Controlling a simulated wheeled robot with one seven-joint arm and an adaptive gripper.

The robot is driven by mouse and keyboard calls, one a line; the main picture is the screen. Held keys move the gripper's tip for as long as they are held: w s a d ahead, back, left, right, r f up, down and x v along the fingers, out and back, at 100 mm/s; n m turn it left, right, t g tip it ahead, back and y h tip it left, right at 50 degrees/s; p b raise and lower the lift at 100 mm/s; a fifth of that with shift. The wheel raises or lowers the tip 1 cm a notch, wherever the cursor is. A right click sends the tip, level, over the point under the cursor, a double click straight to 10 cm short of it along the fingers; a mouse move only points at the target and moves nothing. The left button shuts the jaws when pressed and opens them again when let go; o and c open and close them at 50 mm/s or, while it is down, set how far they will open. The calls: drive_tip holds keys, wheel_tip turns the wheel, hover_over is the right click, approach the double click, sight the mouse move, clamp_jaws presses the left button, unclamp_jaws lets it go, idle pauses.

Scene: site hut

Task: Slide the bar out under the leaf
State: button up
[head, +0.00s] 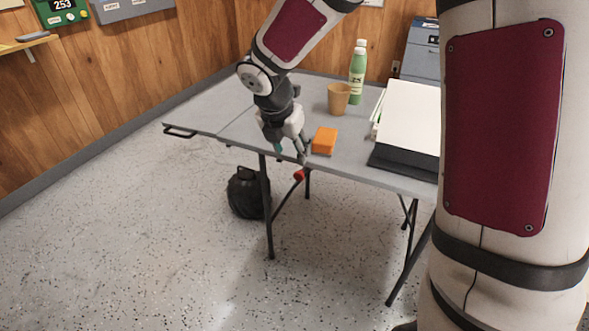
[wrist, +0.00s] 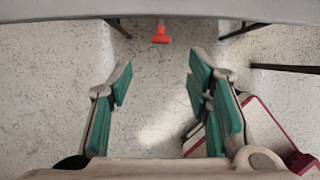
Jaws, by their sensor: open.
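The grey folding table (head: 225,115) has a seam across its top, and its left section looks like the leaf (head: 205,108). A red knob-like piece (head: 299,175) shows just below the front edge. It also shows in the wrist view (wrist: 160,34), centred just beyond the fingertips. I cannot tell if it is the bar's end; the bar's length is hidden under the top. A black loop handle (head: 180,132) sticks out at the left section's front edge. My gripper (head: 291,157) is open and empty at the front edge, its teal-padded fingers apart (wrist: 160,72).
On the table are an orange block (head: 324,140), a tan cup (head: 338,98), a green bottle (head: 357,75) and a white stack (head: 410,112). A black round bag-like thing (head: 246,193) and table legs (head: 267,215) stand below. The floor in front is clear.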

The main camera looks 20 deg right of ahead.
sight(298, 174)
drive_tip(key=b+x, duration=0.4)
drive_tip(key=x, duration=0.8)
drive_tip(key=shift+b, duration=0.35)
drive_tip(key=shift+c, duration=0.2)
clamp_jaws()
